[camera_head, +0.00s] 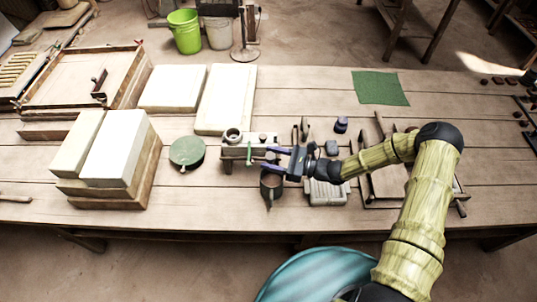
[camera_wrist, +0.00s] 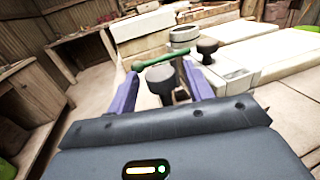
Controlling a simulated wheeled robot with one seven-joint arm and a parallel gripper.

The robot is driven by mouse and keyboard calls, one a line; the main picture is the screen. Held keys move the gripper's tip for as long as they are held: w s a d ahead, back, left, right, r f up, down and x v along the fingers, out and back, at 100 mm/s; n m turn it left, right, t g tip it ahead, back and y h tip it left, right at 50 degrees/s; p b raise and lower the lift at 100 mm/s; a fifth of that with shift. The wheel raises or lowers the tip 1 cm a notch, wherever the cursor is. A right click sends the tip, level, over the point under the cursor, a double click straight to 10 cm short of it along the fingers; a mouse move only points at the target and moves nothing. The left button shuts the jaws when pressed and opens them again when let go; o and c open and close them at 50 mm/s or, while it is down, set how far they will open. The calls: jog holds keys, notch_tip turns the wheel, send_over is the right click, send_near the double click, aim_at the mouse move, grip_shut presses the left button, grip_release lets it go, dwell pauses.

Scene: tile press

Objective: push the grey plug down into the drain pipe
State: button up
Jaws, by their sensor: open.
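My gripper (camera_head: 262,158) is open, its two purple fingers pointing left over the front of a pale grey fixture (camera_head: 241,152). In the wrist view a green bar (camera_wrist: 162,56) crosses near the fingertips. A grey round piece with a dark top (camera_wrist: 158,80) shows between the fingers; it may be the grey plug, but I cannot be sure. A grey round ring (camera_head: 233,134) stands on the fixture's left end and may be the drain pipe's mouth. It seems to show in the wrist view (camera_wrist: 184,34). Any contact at the fingertips is unclear.
A green disc (camera_head: 187,151) lies to the left, with pale slabs (camera_head: 226,98) behind. The front left of the wooden table (camera_head: 190,205) has bare room.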

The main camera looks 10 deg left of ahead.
jog(key=shift+a, duration=0.45)
grip_shut()
jog(key=shift+d+f+b, duration=0.1)
jog(key=shift+f+b, duration=0.7)
jog(key=shift+f, duration=0.6)
grip_release()
